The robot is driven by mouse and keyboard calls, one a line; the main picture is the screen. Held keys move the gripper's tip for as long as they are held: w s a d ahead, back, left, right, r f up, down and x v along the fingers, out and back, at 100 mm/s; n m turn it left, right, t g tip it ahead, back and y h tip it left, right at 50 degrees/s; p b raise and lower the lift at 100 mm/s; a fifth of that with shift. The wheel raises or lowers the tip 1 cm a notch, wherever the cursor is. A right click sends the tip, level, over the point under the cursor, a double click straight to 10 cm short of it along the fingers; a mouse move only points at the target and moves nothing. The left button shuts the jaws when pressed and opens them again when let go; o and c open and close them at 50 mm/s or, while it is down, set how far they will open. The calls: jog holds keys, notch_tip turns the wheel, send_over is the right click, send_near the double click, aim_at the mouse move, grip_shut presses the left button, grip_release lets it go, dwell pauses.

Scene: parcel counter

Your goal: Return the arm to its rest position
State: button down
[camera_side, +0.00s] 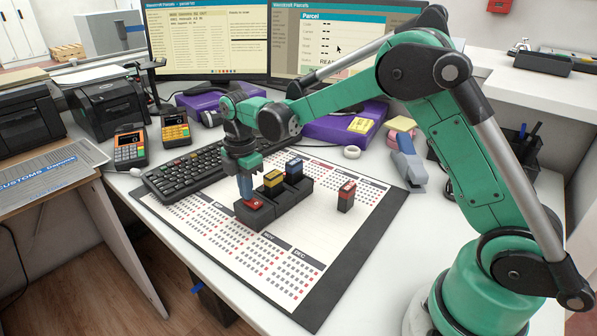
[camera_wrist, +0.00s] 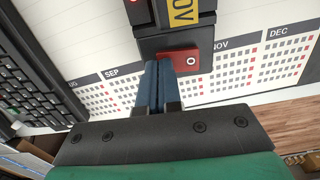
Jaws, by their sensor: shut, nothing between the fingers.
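My gripper (camera_side: 245,195) is shut and empty, its blue fingers pointing down at the near end of a black stamp holder (camera_side: 256,217) on the calendar mat. In the wrist view my gripper (camera_wrist: 159,64) shows its fingers together beside a red stamp (camera_wrist: 178,60). That red stamp (camera_side: 254,203) sits low in the near slot of the holder; I cannot tell whether the fingers touch it. A yellow-topped stamp (camera_side: 273,180) and a blue-topped stamp (camera_side: 294,168) stand in the other slots. My arm reaches out over the desk from the right.
Another red-topped stamp (camera_side: 346,196) stands upright on the calendar mat (camera_side: 310,245), right of the holder. A keyboard (camera_side: 182,176) lies to the left. A stapler (camera_side: 407,160), purple boxes (camera_side: 335,124) and monitors (camera_side: 207,38) stand behind. The mat's front half is clear.

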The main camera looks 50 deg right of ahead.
jog(key=shift+w+r, duration=0.15)
jog(key=shift+r, duration=2.75)
jog(key=shift+r, duration=1.2)
dwell(0.7)
jog(key=s+m+t, duration=0.7)
jog(key=s+m, duration=0.8)
jog(key=m, duration=0.2)
jog(key=shift+s+r+m, duration=0.3)
